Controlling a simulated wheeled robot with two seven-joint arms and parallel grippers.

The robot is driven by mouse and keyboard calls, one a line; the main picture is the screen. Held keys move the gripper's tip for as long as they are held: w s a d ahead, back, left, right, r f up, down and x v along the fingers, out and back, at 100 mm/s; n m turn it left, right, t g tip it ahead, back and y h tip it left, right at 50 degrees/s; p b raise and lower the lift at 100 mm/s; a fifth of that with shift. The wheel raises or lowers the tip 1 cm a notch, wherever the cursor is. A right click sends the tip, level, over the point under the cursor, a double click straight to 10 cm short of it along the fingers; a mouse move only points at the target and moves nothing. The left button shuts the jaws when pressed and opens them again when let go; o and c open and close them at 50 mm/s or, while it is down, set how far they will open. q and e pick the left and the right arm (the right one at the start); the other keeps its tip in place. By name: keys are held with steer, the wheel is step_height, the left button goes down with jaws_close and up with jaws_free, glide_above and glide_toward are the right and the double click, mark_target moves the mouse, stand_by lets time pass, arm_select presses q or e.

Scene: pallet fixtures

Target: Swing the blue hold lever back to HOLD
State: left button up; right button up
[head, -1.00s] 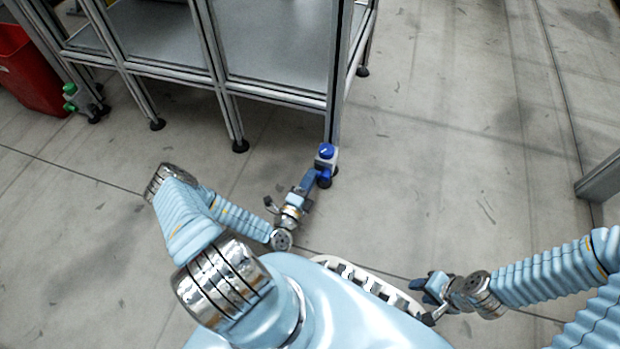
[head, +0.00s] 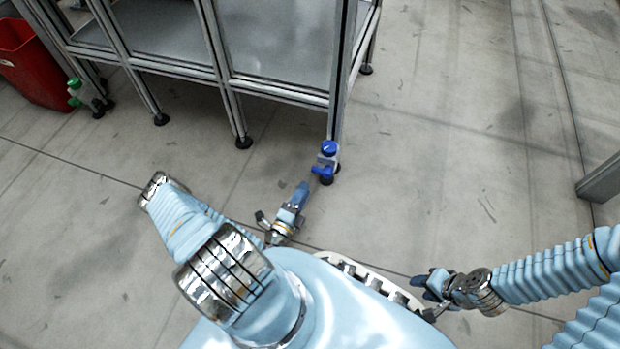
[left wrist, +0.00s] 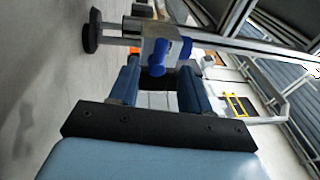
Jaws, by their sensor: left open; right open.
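The blue hold lever (head: 322,171) is on a small grey and blue fixture (head: 327,160) at the foot of the frame's front corner post. In the head view the lever sits low on the fixture, below a round blue knob (head: 329,147). My left gripper (head: 303,187) is open and empty, a short gap on my side of the fixture. In the left wrist view the blue lever (left wrist: 180,50) shows ahead, past the open fingers (left wrist: 160,78), on a pale block. I cannot read any HOLD marking. My right gripper (head: 422,284) is open and empty, well to the right.
An aluminium frame (head: 280,95) with grey panels stands behind the fixture on several black feet. A similar fixture with green parts (head: 75,92) is at the far left, beside a red bin (head: 35,65). The floor right of the fixture is clear.

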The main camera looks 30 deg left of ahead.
arm_select(q)
steer(key=s, duration=0.4)
steer(key=s+f, duration=0.1)
steer(key=s, duration=0.2)
steer(key=shift+s+d+f, duration=0.1)
steer(key=shift+d, duration=0.15)
